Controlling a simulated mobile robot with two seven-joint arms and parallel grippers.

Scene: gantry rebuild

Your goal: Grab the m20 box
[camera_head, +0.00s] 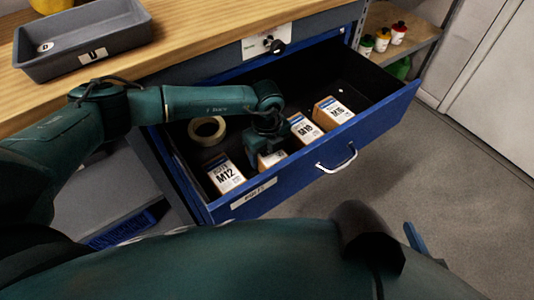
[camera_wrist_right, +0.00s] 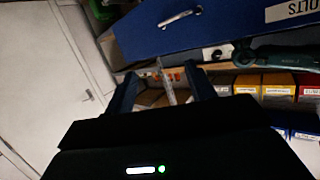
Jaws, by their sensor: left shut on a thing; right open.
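My left gripper (camera_head: 267,146) reaches down into the open blue drawer (camera_head: 370,126) and is shut on a white-and-tan box (camera_head: 271,159). The gripper covers most of that box, so I cannot read its label. It sits in a row with a box marked M12 (camera_head: 226,175) at left, and two boxes to the right, one seemingly marked M18 (camera_head: 304,129) and one seemingly M16 (camera_head: 333,111). I cannot make out an M20 label. My right gripper (camera_wrist_right: 163,74) is open and empty, outside the drawer, in the right wrist view.
A tape roll (camera_head: 207,130) lies in the drawer behind the M12 box. A grey tray (camera_head: 85,45) stands on the wooden worktop (camera_head: 190,40). The drawer's front wall and handle (camera_head: 338,160) border the boxes. Small bottles (camera_head: 382,39) stand on a shelf at upper right.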

